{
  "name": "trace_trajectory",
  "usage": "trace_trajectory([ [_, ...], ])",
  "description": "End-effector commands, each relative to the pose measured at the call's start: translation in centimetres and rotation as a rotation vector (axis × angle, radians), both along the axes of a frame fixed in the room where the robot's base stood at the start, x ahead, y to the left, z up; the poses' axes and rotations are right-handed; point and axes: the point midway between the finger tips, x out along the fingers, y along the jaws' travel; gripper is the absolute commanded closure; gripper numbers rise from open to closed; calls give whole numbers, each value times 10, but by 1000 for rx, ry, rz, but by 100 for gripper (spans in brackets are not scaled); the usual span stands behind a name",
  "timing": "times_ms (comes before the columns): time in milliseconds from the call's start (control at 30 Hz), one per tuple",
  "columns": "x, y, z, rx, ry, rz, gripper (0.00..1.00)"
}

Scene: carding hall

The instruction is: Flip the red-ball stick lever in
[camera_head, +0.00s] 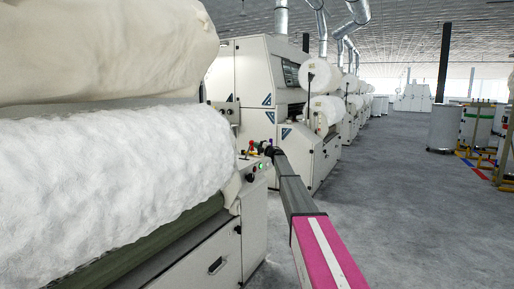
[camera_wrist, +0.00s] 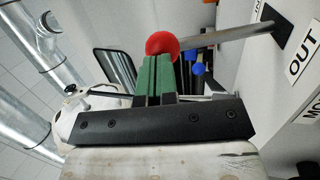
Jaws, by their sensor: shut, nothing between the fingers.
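The red ball (camera_wrist: 162,45) sits at the end of a grey metal stick (camera_wrist: 225,38) in the wrist view. The stick runs right to a dark slot in a pale panel (camera_wrist: 270,95), with a label reading OUT (camera_wrist: 302,52) below it. My gripper (camera_wrist: 155,62) is shut and empty, its green fingertips right at the red ball and overlapping its lower edge. I cannot tell whether they touch it. In the head view my arm's far end reaches the small coloured knobs (camera_head: 252,146) on the near machine's end; the fingers are too small to make out.
A blue ball lever (camera_wrist: 199,70) stands close to the right of my fingers in the wrist view. Another label (camera_wrist: 314,108) is partly cut off. In the head view, the near machine (camera_head: 228,245) carries white fibre rolls; the grey aisle floor (camera_head: 410,210) on the right is clear.

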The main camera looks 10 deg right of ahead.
Motion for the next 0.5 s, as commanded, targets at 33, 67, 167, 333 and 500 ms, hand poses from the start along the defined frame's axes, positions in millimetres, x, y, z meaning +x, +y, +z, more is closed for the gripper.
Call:
trace_trajectory([
  [33, 2, 2, 3, -11, 7, 1, 100],
  [67, 3, 4, 4, -19, 13, 1, 100],
  [167, 7, 9, 8, -53, 38, 0, 100],
  [333, 14, 19, 16, -118, 84, 1, 100],
  [500, 22, 28, 21, -183, 133, 0, 100],
])
